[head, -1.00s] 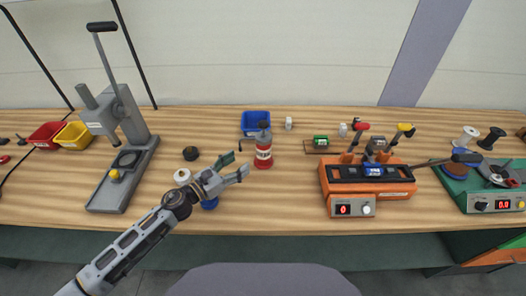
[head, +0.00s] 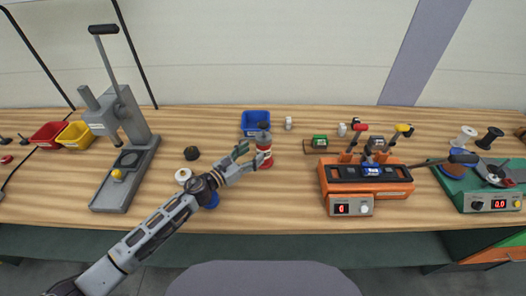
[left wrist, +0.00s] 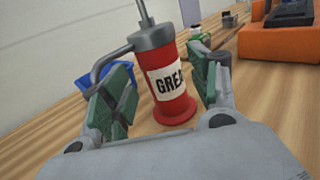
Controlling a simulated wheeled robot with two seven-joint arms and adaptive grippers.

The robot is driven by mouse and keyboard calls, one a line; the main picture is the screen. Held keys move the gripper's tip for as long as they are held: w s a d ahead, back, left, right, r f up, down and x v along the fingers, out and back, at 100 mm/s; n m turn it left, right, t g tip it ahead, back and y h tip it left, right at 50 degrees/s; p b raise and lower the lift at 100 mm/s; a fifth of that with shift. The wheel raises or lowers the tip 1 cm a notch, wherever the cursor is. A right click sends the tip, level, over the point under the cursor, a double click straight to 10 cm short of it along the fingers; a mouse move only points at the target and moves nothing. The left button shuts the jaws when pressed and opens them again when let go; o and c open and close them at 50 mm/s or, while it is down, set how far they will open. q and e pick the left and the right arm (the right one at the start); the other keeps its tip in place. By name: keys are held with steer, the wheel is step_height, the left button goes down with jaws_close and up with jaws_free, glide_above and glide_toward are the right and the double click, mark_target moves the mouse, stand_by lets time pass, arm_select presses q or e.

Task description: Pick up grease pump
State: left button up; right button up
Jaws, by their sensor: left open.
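The grease pump (head: 265,153) is a red cylinder with a white label and a grey top, standing upright on the wooden bench. In the left wrist view the pump (left wrist: 173,100) stands between my open fingers, its label partly reading "GREA". My left gripper (head: 253,156) is open and its fingers reach to either side of the pump. The green finger pads show in the left wrist view (left wrist: 162,92), with gaps to the pump's body. My right gripper is not in view.
A blue bin (head: 255,122) stands just behind the pump. An orange machine (head: 366,182) is to the right, and a grey lever press (head: 127,160) to the left. Small spools (head: 183,175) lie near my left arm. Bench between pump and orange machine is mostly clear.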

mark_target(258, 149)
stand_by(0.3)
arm_select(q)
steer(key=shift+f+p+x, duration=0.15)
steer(key=shift+p+x, duration=0.15)
steer(key=shift+x, duration=1)
steer(key=shift+f+p+x, duration=0.15)
steer(key=shift+p+x, duration=0.15)
steer(key=shift+x, duration=1)
jaws_close()
steer(key=shift+w+r, duration=0.1)
steer(key=shift+r, duration=0.05)
